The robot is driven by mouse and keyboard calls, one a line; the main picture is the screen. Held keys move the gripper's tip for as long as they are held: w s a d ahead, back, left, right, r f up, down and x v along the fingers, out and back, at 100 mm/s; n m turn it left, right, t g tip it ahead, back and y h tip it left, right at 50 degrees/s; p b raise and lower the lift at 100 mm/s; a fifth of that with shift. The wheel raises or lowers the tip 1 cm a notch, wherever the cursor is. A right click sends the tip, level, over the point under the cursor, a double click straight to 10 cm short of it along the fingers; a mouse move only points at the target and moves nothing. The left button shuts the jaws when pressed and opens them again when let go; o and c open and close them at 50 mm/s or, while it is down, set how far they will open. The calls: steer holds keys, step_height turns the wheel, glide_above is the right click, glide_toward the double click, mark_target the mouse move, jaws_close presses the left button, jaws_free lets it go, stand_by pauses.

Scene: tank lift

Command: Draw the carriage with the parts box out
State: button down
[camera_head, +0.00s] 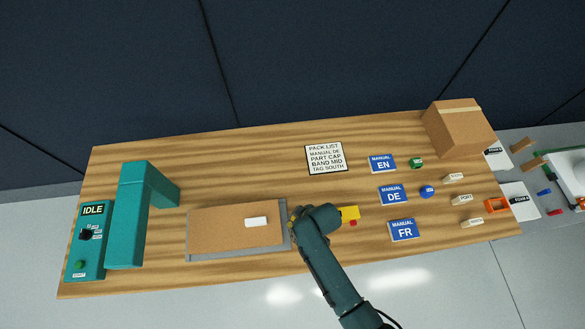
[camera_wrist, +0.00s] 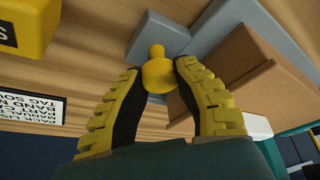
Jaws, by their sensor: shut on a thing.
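The brown parts box (camera_head: 232,231) sits on the grey carriage (camera_head: 284,218), on the table to the right of the teal machine (camera_head: 128,215). A gap of bare table shows between machine and box. A small white piece (camera_head: 256,222) lies on top of the box. In the wrist view, a yellow knob (camera_wrist: 157,74) sticks out from the grey carriage (camera_wrist: 238,50), and the box (camera_wrist: 265,80) shows beside it. My gripper (camera_wrist: 157,85) is shut on the knob, one finger on each side. In the head view my arm hides the knob and fingertips.
A yellow block (camera_head: 349,214) with a red part stands just right of my gripper. Blue manuals (camera_head: 393,194), small coloured and white parts, and a cardboard box (camera_head: 458,128) fill the right side. A control panel (camera_head: 87,240) reading IDLE is at far left. A pack list (camera_head: 325,158) lies behind.

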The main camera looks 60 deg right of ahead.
steer(key=shift+s+d+f, duration=0.1)
steer(key=shift+s+f, duration=0.15)
steer(key=shift+s, duration=0.15)
steer(key=c, duration=0.7)
jaws_free()
steer(key=shift+d+r, duration=0.1)
steer(key=shift+d, duration=0.05)
steer(key=shift+c, duration=0.2)
steer(key=shift+w, duration=0.1)
steer(key=v, duration=1.2)
